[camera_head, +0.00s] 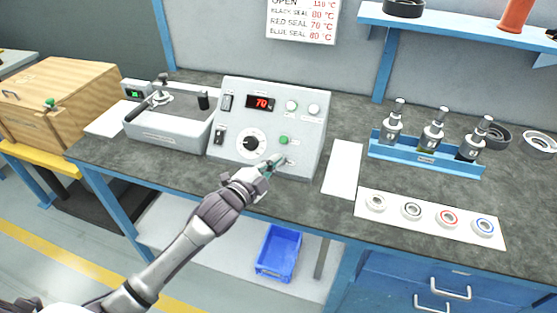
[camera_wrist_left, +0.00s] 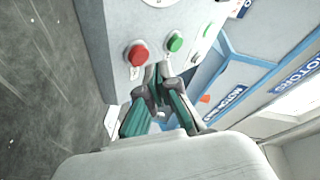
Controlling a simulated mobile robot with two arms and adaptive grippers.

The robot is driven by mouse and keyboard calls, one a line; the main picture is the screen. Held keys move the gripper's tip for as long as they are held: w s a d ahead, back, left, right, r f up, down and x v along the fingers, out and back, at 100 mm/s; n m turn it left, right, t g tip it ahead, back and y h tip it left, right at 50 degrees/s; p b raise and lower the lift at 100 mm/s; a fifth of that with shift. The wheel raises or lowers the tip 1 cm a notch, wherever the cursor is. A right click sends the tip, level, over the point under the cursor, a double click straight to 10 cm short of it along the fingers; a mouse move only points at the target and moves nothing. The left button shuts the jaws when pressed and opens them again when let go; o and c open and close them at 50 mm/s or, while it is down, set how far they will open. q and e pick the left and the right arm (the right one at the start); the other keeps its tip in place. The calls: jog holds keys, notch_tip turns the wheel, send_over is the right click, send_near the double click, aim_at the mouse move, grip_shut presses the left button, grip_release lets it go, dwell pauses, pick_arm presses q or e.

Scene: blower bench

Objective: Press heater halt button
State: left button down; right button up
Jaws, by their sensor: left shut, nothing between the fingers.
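The grey control box (camera_head: 228,165) stands on the bench with a red lit display (camera_head: 261,102) reading 70, a dial (camera_head: 250,143) and a green button (camera_head: 284,140). In the left wrist view a red button (camera_wrist_left: 138,54) and the green button (camera_wrist_left: 175,42) show on the panel. My left gripper (camera_head: 275,163) is shut and empty, in front of the panel's lower right part. In the left wrist view its fingertips (camera_wrist_left: 158,72) appear just beside the red button; I cannot tell whether they touch the panel. In the head view the red button is hidden behind the gripper.
A grey open-topped unit (camera_head: 170,135) stands left of the box. To the right are a white sheet (camera_head: 342,168), a blue rack (camera_head: 425,160) with several metal fittings, and a white strip with several rings (camera_head: 430,214). A blue bin (camera_head: 279,252) sits below the bench.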

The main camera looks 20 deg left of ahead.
pick_arm(q)
jog(key=shift+f, duration=0.15)
dwell(0.7)
jog(key=shift+w+f, duration=0.15)
jog(key=shift+w, duration=0.15)
jog(key=shift+w+f+b, duration=0.25)
jog(key=shift+f+b, duration=0.05)
jog(key=shift+b, duration=0.05)
dwell(0.6)
jog(key=shift+r, duration=0.1)
jog(key=shift+s+r+p, duration=0.5)
jog(key=shift+s+p, duration=0.1)
jog(key=shift+p, duration=0.25)
jog(key=shift+s+r+p, duration=0.15)
jog(key=shift+r+p, duration=0.15)
jog(key=shift+p, duration=0.15)
jog(key=s+r+p, duration=0.3)
jog(key=p, duration=0.1)
jog(key=shift+s+a, duration=0.1)
